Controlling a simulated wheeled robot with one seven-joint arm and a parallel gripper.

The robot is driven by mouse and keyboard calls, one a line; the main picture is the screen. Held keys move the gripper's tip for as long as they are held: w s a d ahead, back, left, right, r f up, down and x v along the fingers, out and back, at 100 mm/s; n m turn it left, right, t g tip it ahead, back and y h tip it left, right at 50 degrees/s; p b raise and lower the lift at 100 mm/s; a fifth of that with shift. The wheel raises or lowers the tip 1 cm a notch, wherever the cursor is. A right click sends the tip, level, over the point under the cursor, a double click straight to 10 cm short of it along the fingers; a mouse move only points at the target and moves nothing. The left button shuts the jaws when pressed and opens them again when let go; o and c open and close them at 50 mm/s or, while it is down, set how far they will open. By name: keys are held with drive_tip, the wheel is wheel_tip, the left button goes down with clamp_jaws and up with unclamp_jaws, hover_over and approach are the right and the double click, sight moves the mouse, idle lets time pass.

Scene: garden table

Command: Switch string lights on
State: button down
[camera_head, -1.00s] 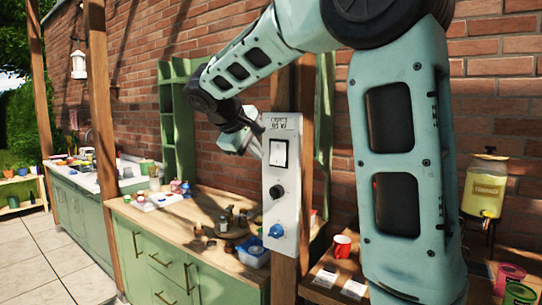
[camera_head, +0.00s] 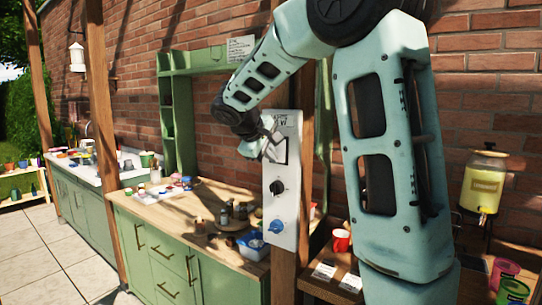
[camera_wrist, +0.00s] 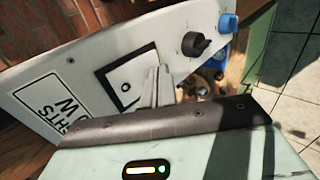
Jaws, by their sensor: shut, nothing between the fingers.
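A white control panel (camera_head: 284,225) is fixed upright on a wooden post. It carries a framed rocker switch (camera_head: 282,151), with a black knob (camera_head: 277,187) and a blue knob (camera_head: 276,226) below. The switch also shows in the wrist view (camera_wrist: 122,88), beside a partly legible label (camera_wrist: 50,104). My gripper (camera_head: 275,137) is shut and empty at the switch's upper left in the head view. In the wrist view its fingertips (camera_wrist: 158,72) overlap the switch frame's edge. I cannot tell whether they touch it. The fingers hide part of the switch.
A wooden-topped green counter (camera_head: 175,203) with jars and a blue-and-white tub (camera_head: 252,246) stands behind and left of the panel. The tiled floor (camera_head: 45,260) at left is clear.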

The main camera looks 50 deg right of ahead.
drive_tip(key=shift+d+f+b, duration=0.15)
drive_tip(key=shift+f+b, duration=0.2)
drive_tip(key=shift+b, duration=0.5)
drive_tip(key=shift+r+p, duration=0.3)
drive_tip(key=shift+p, duration=0.05)
drive_tip(key=shift+r, duration=0.1)
drive_tip(key=shift+r+p, duration=0.5)
drive_tip(key=shift+r, duration=0.2)
